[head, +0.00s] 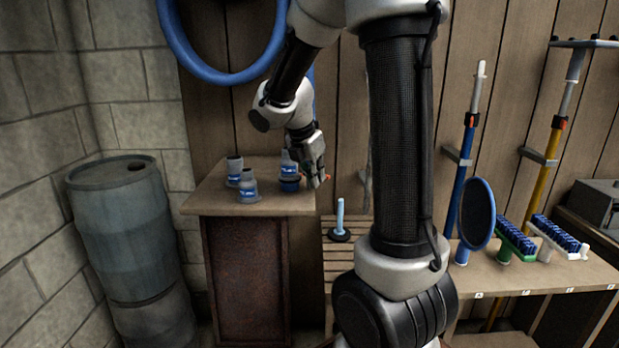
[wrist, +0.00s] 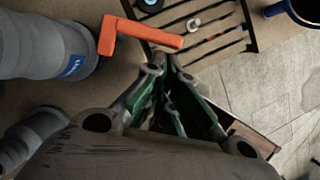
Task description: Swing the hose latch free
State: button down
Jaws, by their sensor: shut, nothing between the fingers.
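An orange L-shaped piece, which looks like the hose latch (wrist: 143,30), shows in the wrist view just beyond my fingertips. One arm of it points right, the other down. In the head view only a small orange-red bit of the latch (head: 327,178) shows beside my gripper (head: 317,183). My gripper points down by the right edge of the wooden cabinet top. In the wrist view my gripper (wrist: 168,68) is shut and empty, its tips close to the latch's long arm; I cannot tell if they touch. The blue hose (head: 222,76) hangs in a loop on the plank wall.
A slatted rack (head: 338,262) with a pale-blue-handled tool (head: 340,217) is just right. A barrel (head: 128,235) stands left. Brushes (head: 515,237) sit on the right bench.

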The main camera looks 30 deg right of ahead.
jog(key=shift+d, duration=0.1)
jog(key=shift+d, duration=0.95)
